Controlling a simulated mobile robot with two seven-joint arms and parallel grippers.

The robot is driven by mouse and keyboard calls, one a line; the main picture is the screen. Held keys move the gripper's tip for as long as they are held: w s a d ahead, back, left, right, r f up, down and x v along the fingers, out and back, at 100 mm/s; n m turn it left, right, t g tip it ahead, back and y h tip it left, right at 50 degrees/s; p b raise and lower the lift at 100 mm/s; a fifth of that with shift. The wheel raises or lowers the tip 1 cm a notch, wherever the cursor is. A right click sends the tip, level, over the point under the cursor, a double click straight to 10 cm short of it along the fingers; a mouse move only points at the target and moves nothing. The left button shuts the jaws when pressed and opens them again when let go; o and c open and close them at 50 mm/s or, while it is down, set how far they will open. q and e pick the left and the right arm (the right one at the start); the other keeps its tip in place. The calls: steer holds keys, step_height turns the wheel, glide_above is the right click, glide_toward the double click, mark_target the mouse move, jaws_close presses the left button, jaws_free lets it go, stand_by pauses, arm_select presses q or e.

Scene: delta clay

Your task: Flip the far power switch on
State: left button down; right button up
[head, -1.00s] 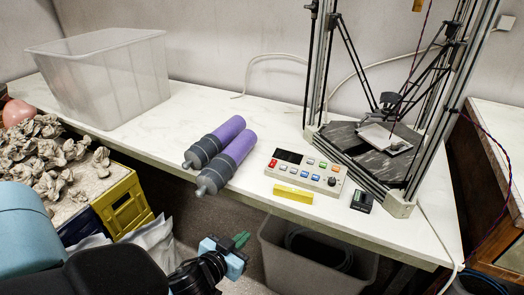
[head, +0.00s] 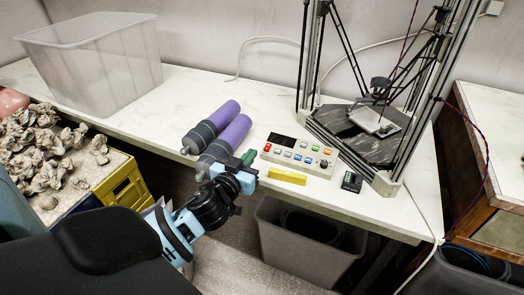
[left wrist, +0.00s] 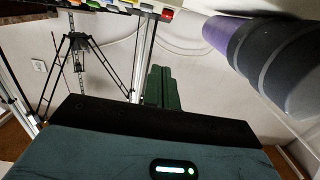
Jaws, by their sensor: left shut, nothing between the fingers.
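My left gripper (head: 249,157) is above the front edge of the table, just left of the control panel (head: 298,152) and beside the front purple-and-grey cylinder. Its green fingers (left wrist: 159,86) are shut together and empty. The panel is pale, with a dark display, coloured buttons and a black knob; part of its button row (left wrist: 140,9) shows at the top of the left wrist view. A small black box (head: 352,182) with a green mark lies right of the panel. I cannot tell which part is the far power switch. My right gripper is not in view.
Two purple-and-grey cylinders (head: 232,134) lie left of the panel; the gripper partly covers the front one. A yellow block (head: 287,176) lies before the panel. The delta frame (head: 392,184) stands behind right. A clear bin (head: 90,62) stands far left. A grey bin (head: 305,245) is below.

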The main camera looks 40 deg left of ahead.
mark_target(268, 147)
arm_select(q)
steer(key=x, duration=0.7)
steer(key=shift+w+f+b, duration=0.2)
steer(key=shift+f, duration=0.4)
steer(key=shift+w+f+b, duration=0.2)
steer(key=shift+f, duration=0.45)
steer(key=shift+w+a+f, duration=0.1)
steer(key=shift+w+f, duration=0.05)
steer(key=shift+f, duration=0.65)
steer(key=shift+b, duration=0.3)
